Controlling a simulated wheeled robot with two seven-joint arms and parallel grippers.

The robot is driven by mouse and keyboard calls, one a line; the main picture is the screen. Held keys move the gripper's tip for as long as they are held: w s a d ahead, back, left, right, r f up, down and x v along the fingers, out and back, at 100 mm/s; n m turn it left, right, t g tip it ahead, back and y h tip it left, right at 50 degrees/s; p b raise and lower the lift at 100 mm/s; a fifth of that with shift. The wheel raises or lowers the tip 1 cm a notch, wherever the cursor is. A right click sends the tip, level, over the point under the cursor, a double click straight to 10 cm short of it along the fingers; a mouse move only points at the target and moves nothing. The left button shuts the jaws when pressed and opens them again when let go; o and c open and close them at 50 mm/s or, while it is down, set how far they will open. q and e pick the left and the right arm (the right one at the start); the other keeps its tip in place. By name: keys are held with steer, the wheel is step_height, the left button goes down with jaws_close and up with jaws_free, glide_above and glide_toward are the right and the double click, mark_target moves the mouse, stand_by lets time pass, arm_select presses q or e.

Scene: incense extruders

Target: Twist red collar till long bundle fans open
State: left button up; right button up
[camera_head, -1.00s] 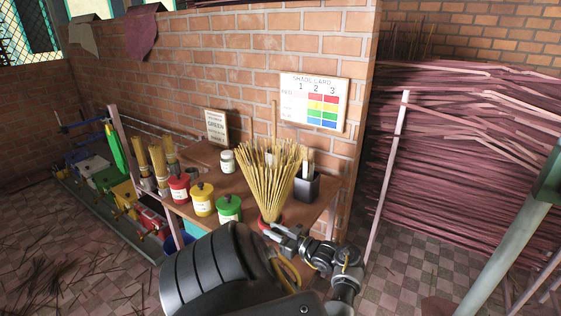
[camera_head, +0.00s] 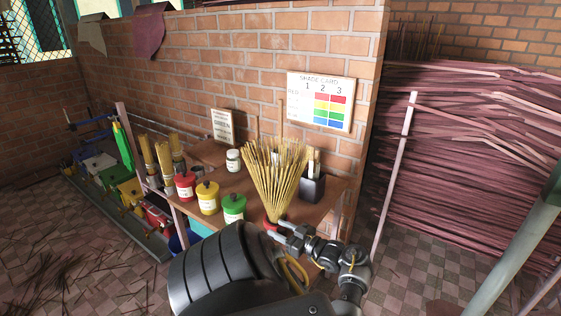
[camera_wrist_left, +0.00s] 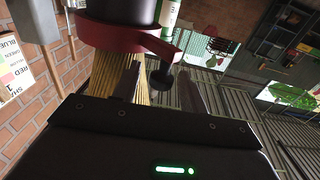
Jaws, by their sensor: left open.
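The long bundle (camera_head: 274,180) of straw-coloured sticks stands on the bench, spread in a wide fan at the top and narrow at its foot. The red collar (camera_head: 269,225) is around the foot, partly hidden by my left gripper (camera_head: 279,232). In the left wrist view the red collar (camera_wrist_left: 124,38) has a side arm ending in a dark knob (camera_wrist_left: 160,76). My left gripper (camera_wrist_left: 158,82) is open there, its two dark fingers on either side of the knob. I cannot tell whether they touch it. My right gripper is not in view.
Red (camera_head: 185,187), yellow (camera_head: 207,198) and green (camera_head: 233,208) lidded pots stand left of the bundle. A dark holder (camera_head: 312,190) is close on its right. A shade card (camera_head: 319,101) hangs on the brick wall behind. A pale post (camera_head: 394,175) rises at right.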

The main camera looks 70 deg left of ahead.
arm_select(q)
steer(key=b+v, duration=0.3)
steer(key=v, duration=0.7)
steer(key=shift+w+d, duration=0.25)
steer(key=shift+w, duration=0.05)
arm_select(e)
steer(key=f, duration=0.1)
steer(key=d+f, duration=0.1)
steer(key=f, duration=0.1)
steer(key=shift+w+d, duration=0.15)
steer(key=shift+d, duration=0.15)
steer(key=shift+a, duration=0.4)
